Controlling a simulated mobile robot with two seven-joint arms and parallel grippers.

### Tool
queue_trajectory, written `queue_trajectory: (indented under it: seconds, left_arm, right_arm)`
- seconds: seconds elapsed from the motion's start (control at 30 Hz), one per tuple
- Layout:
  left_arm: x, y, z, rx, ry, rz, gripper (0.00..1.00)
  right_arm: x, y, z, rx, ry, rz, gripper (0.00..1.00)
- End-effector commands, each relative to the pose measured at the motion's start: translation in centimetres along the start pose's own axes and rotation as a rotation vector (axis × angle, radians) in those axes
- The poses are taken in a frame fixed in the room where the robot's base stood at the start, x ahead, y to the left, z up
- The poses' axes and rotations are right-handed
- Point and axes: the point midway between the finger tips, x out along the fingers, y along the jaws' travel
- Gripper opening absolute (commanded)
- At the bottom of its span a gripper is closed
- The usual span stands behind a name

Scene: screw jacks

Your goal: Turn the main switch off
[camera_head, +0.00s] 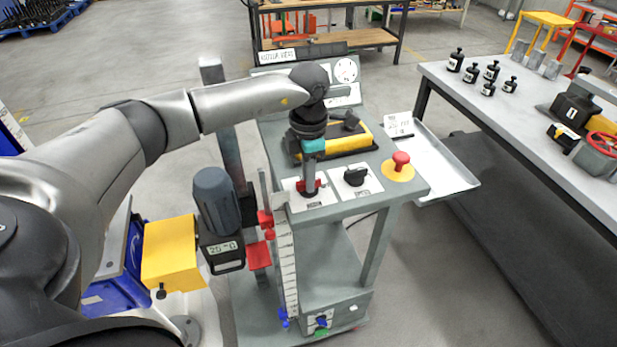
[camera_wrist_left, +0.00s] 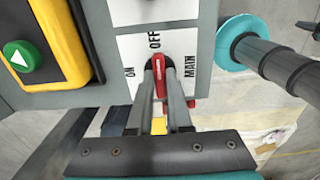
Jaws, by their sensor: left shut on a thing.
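The main switch is a red handle (camera_head: 317,184) on a white plate (camera_head: 299,195) at the front left of the grey cart top. In the left wrist view, the red handle (camera_wrist_left: 160,72) stands upright in the picture, its far end towards the word OFF. ON is at the left of that plate (camera_wrist_left: 190,45) and MAIN at the right. My left gripper (camera_head: 309,183) reaches down onto the switch. Its two fingers (camera_wrist_left: 160,85) are shut on the handle, one on each side, and hide part of it. My right gripper is not in view.
A black rotary knob (camera_head: 355,177) and a red mushroom button (camera_head: 401,160) sit right of the switch. A yellow and black pendant (camera_head: 346,142) lies behind. A motor (camera_head: 216,200) stands left of the cart. A metal tray (camera_head: 440,168) juts out right.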

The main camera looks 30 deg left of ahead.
Motion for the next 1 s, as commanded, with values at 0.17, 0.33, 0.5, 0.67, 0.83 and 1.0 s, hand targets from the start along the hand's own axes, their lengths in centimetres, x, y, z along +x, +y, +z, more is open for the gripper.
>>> queue_trajectory:
  seconds: [0.17,0.33,0.5,0.67,0.83,1.0]
  left_arm:
    - [-0.16,0.07,0.09,0.014,-0.004,0.002,0.0]
    - [-0.17,0.07,0.09,0.015,-0.004,0.003,0.0]
    - [-0.17,0.07,0.1,0.014,-0.004,0.003,0.22]
    - [-0.11,0.05,0.07,0.013,-0.003,0.002,0.4]
    - [-0.06,0.02,0.04,0.012,-0.002,0.001,0.47]
    - [-0.17,0.02,0.04,0.012,-0.001,0.001,0.47]
  right_arm:
    - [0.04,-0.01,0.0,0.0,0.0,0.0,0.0]
    - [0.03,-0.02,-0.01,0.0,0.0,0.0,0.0]
    - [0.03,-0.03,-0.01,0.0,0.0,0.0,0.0]
    - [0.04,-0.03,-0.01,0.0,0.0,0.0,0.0]
    - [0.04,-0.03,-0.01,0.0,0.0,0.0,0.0]
    - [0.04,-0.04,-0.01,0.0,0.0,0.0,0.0]
